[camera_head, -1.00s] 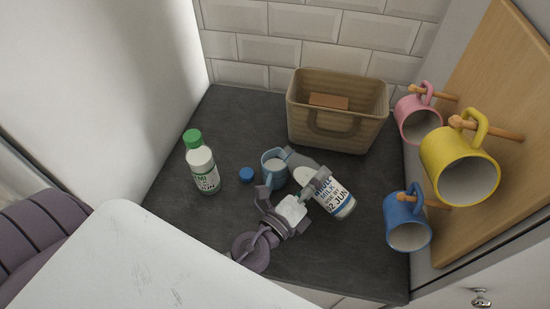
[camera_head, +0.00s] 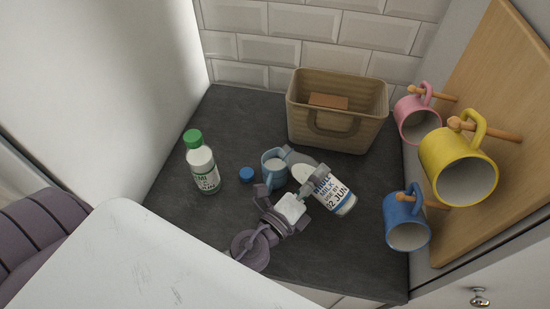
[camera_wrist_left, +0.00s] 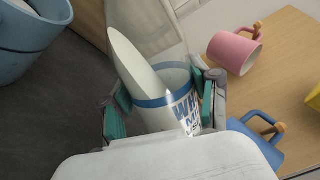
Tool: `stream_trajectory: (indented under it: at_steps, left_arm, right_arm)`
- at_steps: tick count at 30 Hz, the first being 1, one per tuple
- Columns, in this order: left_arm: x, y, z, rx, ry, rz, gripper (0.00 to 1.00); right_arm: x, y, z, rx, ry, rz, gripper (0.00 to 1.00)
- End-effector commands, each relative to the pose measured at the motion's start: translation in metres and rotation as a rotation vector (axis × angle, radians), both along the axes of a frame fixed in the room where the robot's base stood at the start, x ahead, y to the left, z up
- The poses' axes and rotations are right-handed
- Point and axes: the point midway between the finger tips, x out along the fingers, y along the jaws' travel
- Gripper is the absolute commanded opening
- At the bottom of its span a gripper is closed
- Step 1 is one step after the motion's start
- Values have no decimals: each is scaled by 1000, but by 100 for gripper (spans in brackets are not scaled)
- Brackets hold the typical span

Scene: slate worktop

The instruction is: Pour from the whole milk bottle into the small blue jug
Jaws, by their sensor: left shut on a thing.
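The whole milk bottle (camera_head: 336,196) is tilted, its label facing up and its open end pointing up-left toward the small blue jug (camera_head: 274,170). My left gripper (camera_head: 307,191) is shut on the bottle, with a finger on each side of it. In the left wrist view, the bottle (camera_wrist_left: 152,85) lies between the fingers, with white milk inside, and part of the jug (camera_wrist_left: 30,40) shows at upper left. The jug stands upright on the worktop and its inside looks pale. I cannot tell whether milk is flowing. My right gripper is not in view.
A blue cap (camera_head: 246,174) lies left of the jug. A green-capped semi milk bottle (camera_head: 203,167) stands further left. A brown basket (camera_head: 350,134) is behind. Pink (camera_head: 419,120), yellow (camera_head: 459,170) and blue (camera_head: 407,222) mugs hang on pegs at right. The slate worktop's front left is clear.

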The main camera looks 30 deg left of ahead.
Motion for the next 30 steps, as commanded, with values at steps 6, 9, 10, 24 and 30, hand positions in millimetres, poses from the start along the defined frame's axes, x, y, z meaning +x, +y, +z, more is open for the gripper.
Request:
stream_trajectory:
  at_steps: [6,9,10,24,30]
  left_arm:
    - [0,1,2,-14,1,0,0]
    - [0,1,3,-20,2,0,0]
    - [0,1,3,-22,2,0,0]
    - [1,2,6,-49,8,0,0]
    - [1,3,7,-62,12,0,0]
  right_arm:
    - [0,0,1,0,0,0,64]
    - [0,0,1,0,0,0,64]
    - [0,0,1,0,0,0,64]
    - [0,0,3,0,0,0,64]
    - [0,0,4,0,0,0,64]
